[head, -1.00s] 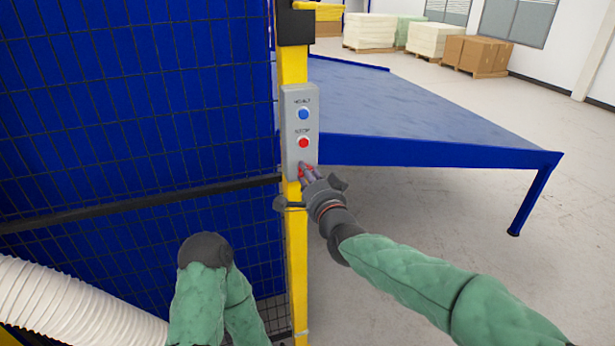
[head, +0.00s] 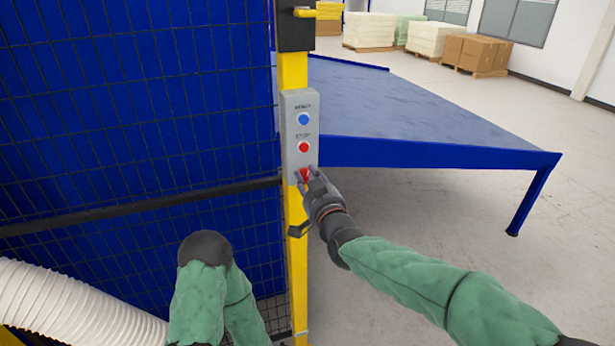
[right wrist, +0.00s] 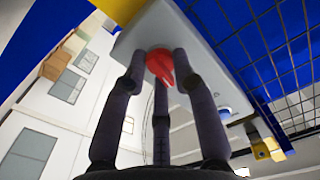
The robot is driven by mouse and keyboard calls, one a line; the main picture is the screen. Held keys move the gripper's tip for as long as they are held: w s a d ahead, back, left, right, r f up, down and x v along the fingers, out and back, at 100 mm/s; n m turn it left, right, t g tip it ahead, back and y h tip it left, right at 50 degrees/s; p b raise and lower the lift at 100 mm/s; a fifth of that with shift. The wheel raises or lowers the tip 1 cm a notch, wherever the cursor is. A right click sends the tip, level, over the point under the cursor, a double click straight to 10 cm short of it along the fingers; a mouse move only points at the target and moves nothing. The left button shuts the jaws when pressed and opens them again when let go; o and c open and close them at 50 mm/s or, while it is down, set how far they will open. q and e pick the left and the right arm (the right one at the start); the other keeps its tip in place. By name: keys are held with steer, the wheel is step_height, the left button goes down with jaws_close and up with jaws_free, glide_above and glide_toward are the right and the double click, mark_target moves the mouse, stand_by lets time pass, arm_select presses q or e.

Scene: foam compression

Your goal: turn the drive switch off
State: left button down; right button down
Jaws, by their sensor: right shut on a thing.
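A grey control box (head: 299,107) is mounted on the yellow post (head: 295,262). The red drive switch (head: 304,174) is the lowest control on it, partly hidden by my fingers. My right gripper (head: 307,178) is at the switch, with its fingers around the knob and shut on it. In the right wrist view the red knob (right wrist: 159,64) sits between the dark fingers, against the pale box face. How far the knob is turned is hard to read. My left gripper is out of view; only part of that arm shows.
Above the switch are a red button (head: 303,147) marked STOP and a blue button (head: 303,119). Blue mesh fencing (head: 130,110) stands left of the post. A blue table (head: 420,120) lies behind on the right. A white hose (head: 75,305) is at lower left.

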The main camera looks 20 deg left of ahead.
steer(key=shift+d+f+n, duration=0.1)
steer(key=shift+f+n, duration=0.4)
steer(key=shift+n, duration=0.6)
steer(key=shift+p, duration=0.3)
steer(key=c, duration=1.2)
jaws_free()
steer(key=shift+d+r, duration=0.1)
steer(key=shift+w+r, duration=0.1)
steer(key=shift+r, duration=0.15)
steer(key=v, duration=1.2)
